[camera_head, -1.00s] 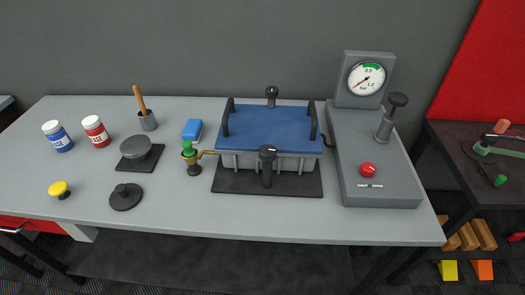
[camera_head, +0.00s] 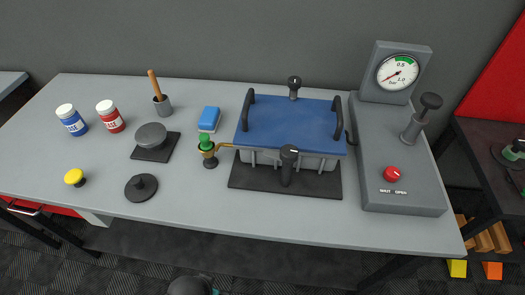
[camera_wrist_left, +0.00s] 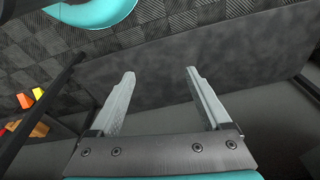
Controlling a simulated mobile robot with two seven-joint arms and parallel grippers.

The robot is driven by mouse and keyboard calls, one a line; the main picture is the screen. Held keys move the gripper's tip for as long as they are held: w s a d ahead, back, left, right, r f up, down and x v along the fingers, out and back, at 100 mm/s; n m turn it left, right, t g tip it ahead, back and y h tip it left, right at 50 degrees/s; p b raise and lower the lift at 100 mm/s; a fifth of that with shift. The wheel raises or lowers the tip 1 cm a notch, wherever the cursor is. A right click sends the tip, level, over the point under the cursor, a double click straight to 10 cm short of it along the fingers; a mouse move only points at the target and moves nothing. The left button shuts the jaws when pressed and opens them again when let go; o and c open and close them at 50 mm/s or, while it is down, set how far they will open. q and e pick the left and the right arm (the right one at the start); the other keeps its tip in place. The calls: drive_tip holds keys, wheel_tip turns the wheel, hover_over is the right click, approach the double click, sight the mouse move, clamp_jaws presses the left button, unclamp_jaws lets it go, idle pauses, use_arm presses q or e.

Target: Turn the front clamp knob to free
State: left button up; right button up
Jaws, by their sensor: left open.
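The front clamp knob (camera_head: 289,153) is a black upright knob with a small light mark on top. It stands at the front side of a grey box with a blue lid (camera_head: 290,122), on a dark base plate (camera_head: 240,181). A similar rear knob (camera_head: 294,82) stands behind the lid. My left gripper (camera_wrist_left: 158,74) shows in the left wrist view, its two grey fingers wide apart with nothing between them. It hangs over the dark floor, apart from the knob. My right gripper is in neither view.
A console with a gauge (camera_head: 397,72), a red knob (camera_head: 392,174) and a black-topped post stands right of the box. A brass valve with a green knob (camera_head: 204,142) adjoins its left side. Jars, a blue block and black discs lie left. The front table strip is clear.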

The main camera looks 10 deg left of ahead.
sight(295, 148)
use_arm(q)
drive_tip(key=w+d+r+m+t+h+p, duration=0.15)
drive_tip(key=w+r, duration=0.25)
drive_tip(key=r, duration=0.8)
drive_tip(key=w+d+r+t+h+p, duration=0.1)
drive_tip(key=w+d+r+t+p, duration=0.15)
drive_tip(key=r, duration=0.95)
drive_tip(key=w+d+r+m+t+h, duration=0.4)
drive_tip(key=w+d+h, duration=0.25)
drive_tip(key=d, duration=0.35)
drive_tip(key=w+a+r+t, duration=0.2)
drive_tip(key=w+a+t, duration=0.1)
drive_tip(key=a+t, duration=0.15)
drive_tip(key=shift+n+h, duration=0.4)
drive_tip(key=shift+n, duration=0.05)
drive_tip(key=b+x, duration=0.1)
drive_tip(key=x, duration=1.3)
drive_tip(key=shift+w+d+f+b, duration=0.1)
drive_tip(key=shift+w+d+b, duration=0.1)
drive_tip(key=shift+d+b, duration=0.15)
drive_tip(key=shift+c, duration=0.2)
clamp_jaws()
